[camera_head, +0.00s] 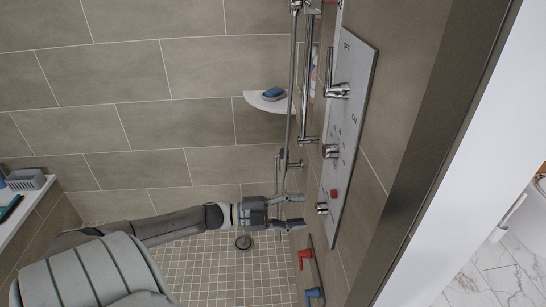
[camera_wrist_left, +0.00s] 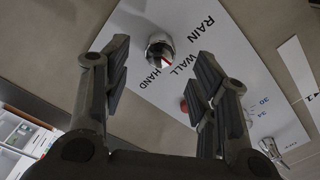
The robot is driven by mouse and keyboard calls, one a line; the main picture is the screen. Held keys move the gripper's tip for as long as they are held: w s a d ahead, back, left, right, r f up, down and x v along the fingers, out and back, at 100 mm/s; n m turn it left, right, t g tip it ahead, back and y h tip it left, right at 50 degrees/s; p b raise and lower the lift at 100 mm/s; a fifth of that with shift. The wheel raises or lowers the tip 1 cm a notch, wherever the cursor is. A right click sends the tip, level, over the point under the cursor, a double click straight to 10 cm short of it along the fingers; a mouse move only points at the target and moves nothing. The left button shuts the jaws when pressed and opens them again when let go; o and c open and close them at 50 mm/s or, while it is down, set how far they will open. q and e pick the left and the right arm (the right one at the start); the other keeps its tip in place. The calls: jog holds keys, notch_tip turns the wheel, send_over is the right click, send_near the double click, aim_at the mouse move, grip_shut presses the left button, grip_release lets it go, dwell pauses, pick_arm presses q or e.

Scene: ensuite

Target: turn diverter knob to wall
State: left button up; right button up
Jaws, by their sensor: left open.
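The diverter knob (camera_wrist_left: 160,46) is a round chrome knob on the white panel (camera_wrist_left: 228,62), beside the words RAIN, WALL and HAND. A red mark on it faces the lower-right, on the WALL and HAND side; I cannot tell exactly which word it lines up with. In the head view the knob (camera_head: 321,208) is the one at the panel's lower end. My left gripper (camera_head: 303,210) is open, its fingers pointing at this knob from the left. In the left wrist view, the open fingers (camera_wrist_left: 161,56) frame the knob, apparently without touching it. My right gripper is not in view.
The panel also carries a red button (camera_head: 334,193), a middle knob (camera_head: 330,151) and an upper knob (camera_head: 338,90). A chrome shower rail (camera_head: 291,90) runs close by. A corner shelf (camera_head: 268,102) holds a blue item. Red and blue pieces (camera_head: 306,259) are below the gripper.

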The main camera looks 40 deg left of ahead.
pick_arm(q)
jog(key=v, duration=0.7)
jog(key=shift+s+a, duration=0.15)
jog(key=shift+s, duration=0.1)
